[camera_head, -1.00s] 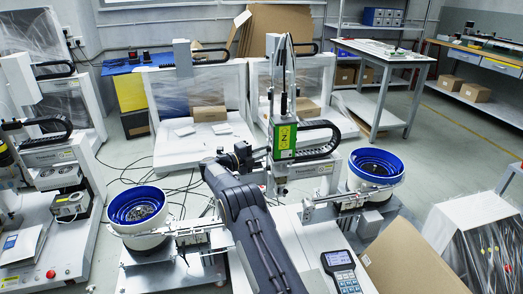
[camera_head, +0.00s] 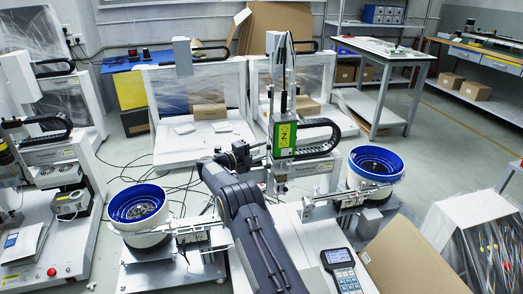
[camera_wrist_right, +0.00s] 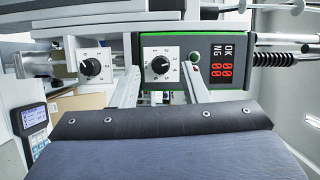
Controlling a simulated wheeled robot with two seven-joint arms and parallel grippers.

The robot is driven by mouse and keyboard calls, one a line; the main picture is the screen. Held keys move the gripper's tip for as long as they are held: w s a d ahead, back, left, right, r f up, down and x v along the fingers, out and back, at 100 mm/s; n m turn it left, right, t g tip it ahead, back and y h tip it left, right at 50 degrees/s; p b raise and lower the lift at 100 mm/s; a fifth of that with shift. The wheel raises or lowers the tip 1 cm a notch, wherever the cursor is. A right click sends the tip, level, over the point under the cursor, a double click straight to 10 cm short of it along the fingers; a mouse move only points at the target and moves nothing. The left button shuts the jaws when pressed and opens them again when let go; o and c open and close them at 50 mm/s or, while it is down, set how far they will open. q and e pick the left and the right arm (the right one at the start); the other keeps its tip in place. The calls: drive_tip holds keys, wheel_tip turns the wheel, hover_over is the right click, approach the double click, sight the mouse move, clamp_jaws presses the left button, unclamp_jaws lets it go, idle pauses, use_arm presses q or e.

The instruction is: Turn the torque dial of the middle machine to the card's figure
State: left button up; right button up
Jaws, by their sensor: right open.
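The middle machine (camera_head: 284,135) has a green Z-axis housing and stands behind my right arm. In the right wrist view its torque dial (camera_wrist_right: 160,65) is a black knob on a white numbered plate, on a dark, green-edged controller. The knob's exact setting is too small to read. My right gripper (camera_wrist_right: 161,82) is open, with one finger on each side of the dial in that view; I cannot tell whether they touch it. It also shows in the head view (camera_head: 258,152) beside the machine. I cannot make out the card. My left gripper is out of view.
A second dial (camera_wrist_right: 91,67) sits left of the first. A red display (camera_wrist_right: 222,62) marked OK and NG reads zeros. Blue-rimmed bowl feeders (camera_head: 138,208) (camera_head: 375,165) flank the machine. A handheld pendant (camera_head: 342,268) and a cardboard sheet (camera_head: 410,260) lie at front right.

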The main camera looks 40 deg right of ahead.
drive_tip(key=a+p, duration=0.1)
drive_tip(key=a, duration=0.6)
drive_tip(key=shift+w, duration=0.35)
drive_tip(key=shift+r, duration=0.1)
